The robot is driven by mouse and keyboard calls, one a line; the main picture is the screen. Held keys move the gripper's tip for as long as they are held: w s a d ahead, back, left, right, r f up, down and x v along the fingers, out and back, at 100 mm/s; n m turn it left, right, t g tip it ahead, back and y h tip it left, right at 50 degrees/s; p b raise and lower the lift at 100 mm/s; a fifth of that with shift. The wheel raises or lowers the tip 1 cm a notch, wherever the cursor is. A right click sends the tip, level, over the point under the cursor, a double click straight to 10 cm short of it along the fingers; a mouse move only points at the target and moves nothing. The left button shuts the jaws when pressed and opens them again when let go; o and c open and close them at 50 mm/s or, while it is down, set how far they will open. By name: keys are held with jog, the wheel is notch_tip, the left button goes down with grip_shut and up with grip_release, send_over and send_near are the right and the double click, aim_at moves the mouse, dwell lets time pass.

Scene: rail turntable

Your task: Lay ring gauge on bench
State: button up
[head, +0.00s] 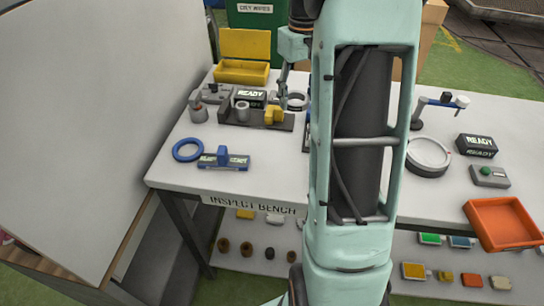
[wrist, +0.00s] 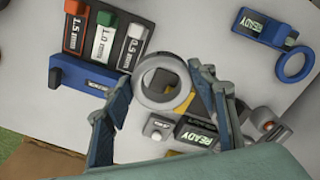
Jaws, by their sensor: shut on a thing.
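The ring gauge is a grey ring (wrist: 149,100) between my fingers in the wrist view. My gripper (wrist: 162,82) is shut on it, with one finger at each side. In the head view my gripper (head: 284,101) is over the back of the white inspect bench (head: 170,173), and a pale ring (head: 301,101) shows just right of its fingers. My arm hides part of this area. I cannot tell whether the ring touches the bench.
A blue ring (head: 176,154) with a blue READY unit (head: 236,162) lies at the front left. A dark fixture (head: 258,121) and yellow bin (head: 241,73) stand behind. A larger round gauge (head: 428,170) and orange tray (head: 470,212) are at right. Bare bench shows front left.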

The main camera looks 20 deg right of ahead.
send_over(282, 174)
jog(key=f, duration=0.9)
jog(key=shift+w+d+b, duration=0.25)
jog(key=shift+b, duration=0.15)
jog(key=f, duration=0.3)
jog(key=shift+s+a+f, duration=0.2)
jog(key=shift+s+a, duration=0.05)
jog(key=shift+s, duration=0.05)
jog(key=shift+f, duration=0.25)
jog(key=shift+f+b, duration=0.15)
jog(key=shift+b, duration=0.15)
jog(key=o, duration=1.3)
